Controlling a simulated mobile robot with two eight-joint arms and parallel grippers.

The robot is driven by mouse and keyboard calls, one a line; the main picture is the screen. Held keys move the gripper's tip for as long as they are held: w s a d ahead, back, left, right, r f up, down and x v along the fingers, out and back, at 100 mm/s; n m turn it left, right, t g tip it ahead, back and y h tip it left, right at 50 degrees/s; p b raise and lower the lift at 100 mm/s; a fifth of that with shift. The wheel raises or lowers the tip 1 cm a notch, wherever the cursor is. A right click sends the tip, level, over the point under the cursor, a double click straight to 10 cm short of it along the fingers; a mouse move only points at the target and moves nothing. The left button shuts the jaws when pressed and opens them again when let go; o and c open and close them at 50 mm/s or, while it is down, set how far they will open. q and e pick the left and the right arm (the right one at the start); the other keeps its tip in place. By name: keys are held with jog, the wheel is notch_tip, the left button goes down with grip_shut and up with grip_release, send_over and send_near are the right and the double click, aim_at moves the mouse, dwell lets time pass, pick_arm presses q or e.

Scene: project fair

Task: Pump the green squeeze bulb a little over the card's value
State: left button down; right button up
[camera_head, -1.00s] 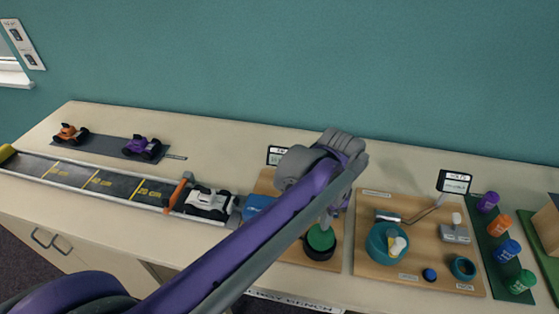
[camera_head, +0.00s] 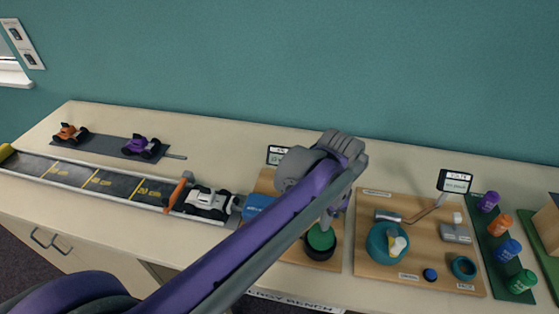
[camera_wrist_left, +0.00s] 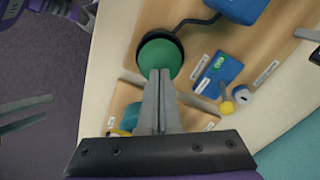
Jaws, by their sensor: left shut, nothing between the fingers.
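The green squeeze bulb (camera_head: 320,239) sits in a black ring on a wooden board (camera_head: 294,256). It also shows in the left wrist view (camera_wrist_left: 158,55). My left gripper (camera_head: 326,222) is shut with nothing in it. Its fingertips are right at the bulb's top; the wrist view shows the closed fingers (camera_wrist_left: 160,80) overlapping the bulb's edge, and I cannot tell if they press it. A small display card (camera_head: 278,155) stands behind my arm, partly hidden, its text too small to read.
Coloured canisters (camera_head: 508,250) stand farther right. A track with a white car (camera_head: 208,202) lies left. A blue box (camera_wrist_left: 218,75) is near the bulb.

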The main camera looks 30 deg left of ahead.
pick_arm(q)
jog(key=shift+f+b, duration=0.8)
jog(key=shift+f, duration=0.6)
pick_arm(e)
jog(key=shift+s+f, duration=0.25)
jog(key=shift+f, duration=0.65)
pick_arm(q)
jog(key=shift+r, duration=0.1)
jog(key=shift+r+p, duration=1.2)
jog(key=shift+r, duration=0.35)
pick_arm(e)
jog(key=shift+w+r, duration=0.2)
jog(key=shift+r, duration=0.45)
jog(key=shift+w+r, duration=0.15)
jog(key=shift+r, duration=0.5)
pick_arm(q)
jog(key=shift+r+p, duration=0.85)
jog(key=shift+r, duration=0.6)
jog(key=shift+r+p, duration=0.65)
jog(key=shift+r, duration=0.5)
jog(key=shift+f, duration=0.1)
pick_arm(e)
jog(key=r, duration=0.1)
jog(key=w+r, duration=0.1)
jog(key=r, duration=0.2)
jog(key=shift+w, duration=0.25)
pick_arm(q)
jog(key=shift+s, duration=0.1)
pick_arm(e)
jog(key=shift+s, duration=0.1)
